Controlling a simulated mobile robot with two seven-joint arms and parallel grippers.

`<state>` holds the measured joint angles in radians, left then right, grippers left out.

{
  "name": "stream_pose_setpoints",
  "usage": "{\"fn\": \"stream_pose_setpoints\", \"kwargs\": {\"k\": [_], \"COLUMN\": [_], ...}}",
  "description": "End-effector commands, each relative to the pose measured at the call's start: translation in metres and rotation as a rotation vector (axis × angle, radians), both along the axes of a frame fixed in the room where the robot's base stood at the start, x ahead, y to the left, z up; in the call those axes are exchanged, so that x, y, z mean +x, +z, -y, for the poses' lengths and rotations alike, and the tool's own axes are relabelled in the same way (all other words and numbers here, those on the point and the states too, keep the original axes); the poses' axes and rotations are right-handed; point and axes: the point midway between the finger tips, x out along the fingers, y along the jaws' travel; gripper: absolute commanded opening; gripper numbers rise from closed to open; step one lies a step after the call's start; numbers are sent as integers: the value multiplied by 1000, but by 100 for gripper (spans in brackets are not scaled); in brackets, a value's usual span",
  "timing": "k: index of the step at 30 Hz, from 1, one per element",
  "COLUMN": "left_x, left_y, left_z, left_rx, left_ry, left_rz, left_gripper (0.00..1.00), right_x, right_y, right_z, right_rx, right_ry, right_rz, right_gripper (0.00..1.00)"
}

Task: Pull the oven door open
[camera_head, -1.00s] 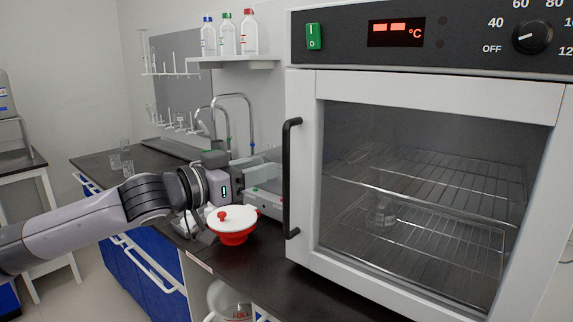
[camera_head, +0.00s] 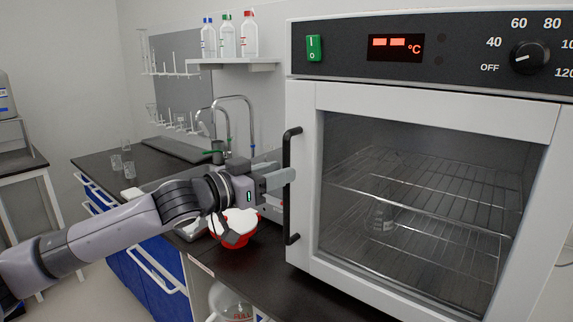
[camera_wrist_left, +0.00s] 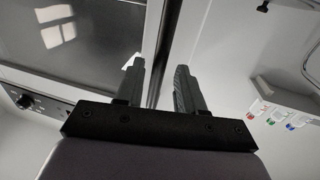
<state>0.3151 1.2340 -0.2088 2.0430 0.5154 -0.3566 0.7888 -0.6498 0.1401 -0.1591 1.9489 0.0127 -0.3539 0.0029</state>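The oven (camera_head: 305,215) fills the right side of the head view, and its glass door (camera_head: 420,200) is closed. A black vertical bar handle (camera_head: 291,215) stands on the door's left edge. My left gripper (camera_head: 284,175) is level with the upper half of the handle, its fingers reaching to it from the left. In the left wrist view, the fingers of my left gripper (camera_wrist_left: 159,68) are apart, with the dark handle (camera_wrist_left: 160,45) running between them. A gap seems to show on both sides of the handle. My right gripper is not in view.
A white and red container (camera_head: 233,228) stands on the dark counter (camera_head: 250,265) below my left gripper. A sink tap (camera_head: 238,97) and a shelf with bottles (camera_head: 230,66) are behind.

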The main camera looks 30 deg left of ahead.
Motion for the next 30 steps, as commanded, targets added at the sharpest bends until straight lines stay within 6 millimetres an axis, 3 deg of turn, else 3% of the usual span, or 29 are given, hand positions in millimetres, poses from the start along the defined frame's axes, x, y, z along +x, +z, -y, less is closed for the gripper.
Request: {"fn": "stream_pose_setpoints", "kwargs": {"k": [10,22,23,26,30], "left_x": [24,27,27,27,27], "left_y": [2,0,0,0,0], "left_z": [7,9,9,9,9], "left_rx": [0,3,3,3,2], "left_ry": [-1,-2,-2,-2,-2], "left_rz": [1,0,0,0,0], "left_gripper": [38,38,35,2,0], "right_x": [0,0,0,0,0], "right_y": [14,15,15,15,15], "right_z": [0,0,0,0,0], "right_rx": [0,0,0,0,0], "right_ry": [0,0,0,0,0], "right_rz": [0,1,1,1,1], "right_gripper": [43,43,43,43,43]}}
